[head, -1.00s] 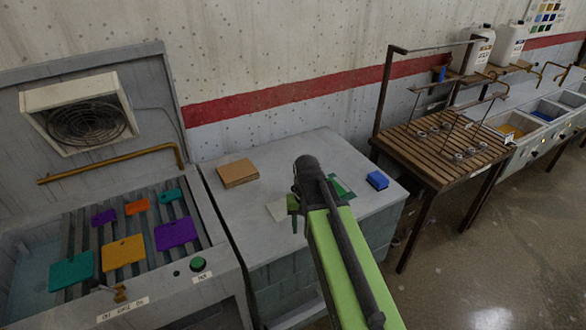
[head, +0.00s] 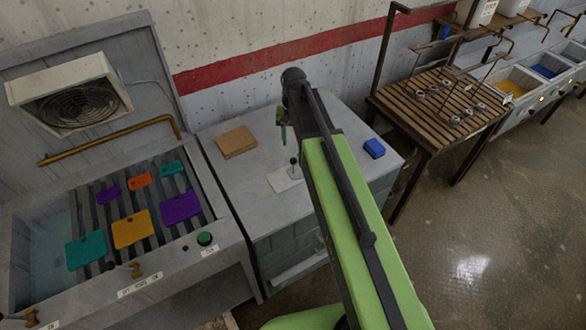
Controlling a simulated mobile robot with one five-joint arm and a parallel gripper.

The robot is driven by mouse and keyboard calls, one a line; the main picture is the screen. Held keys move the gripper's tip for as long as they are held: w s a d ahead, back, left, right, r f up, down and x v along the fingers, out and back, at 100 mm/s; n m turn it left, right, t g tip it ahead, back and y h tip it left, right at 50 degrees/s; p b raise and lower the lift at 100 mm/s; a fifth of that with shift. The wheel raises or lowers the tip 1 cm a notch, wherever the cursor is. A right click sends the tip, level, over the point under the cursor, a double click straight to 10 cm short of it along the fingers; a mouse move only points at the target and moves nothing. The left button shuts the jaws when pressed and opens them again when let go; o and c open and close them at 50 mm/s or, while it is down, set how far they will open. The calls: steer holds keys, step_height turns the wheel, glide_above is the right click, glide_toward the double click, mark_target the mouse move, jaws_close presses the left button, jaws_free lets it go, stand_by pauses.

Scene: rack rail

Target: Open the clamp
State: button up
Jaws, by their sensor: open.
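A small upright lever with a dark round knob (head: 293,162) stands on a pale flat plate (head: 284,180) on the grey bench top; it looks like the clamp, but its jaw is too small to make out. My gripper (head: 283,135) is open and empty at the end of my green arm. In the picture it appears just above and left of the knob, apart from it. The arm hides part of the bench to the right of the plate.
A brown stack (head: 236,142) and a blue block (head: 374,148) lie on the bench top (head: 222,180). At left, coloured plates lie on a slatted tray (head: 80,220). A slatted wooden table (head: 425,110) with small metal rings stands at right.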

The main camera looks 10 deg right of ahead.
mark_target(293, 164)
step_height(293, 164, down, 14)
steer(key=b, duration=1.2)
steer(key=shift+r, duration=0.1)
jaws_close()
stand_by(0.4)
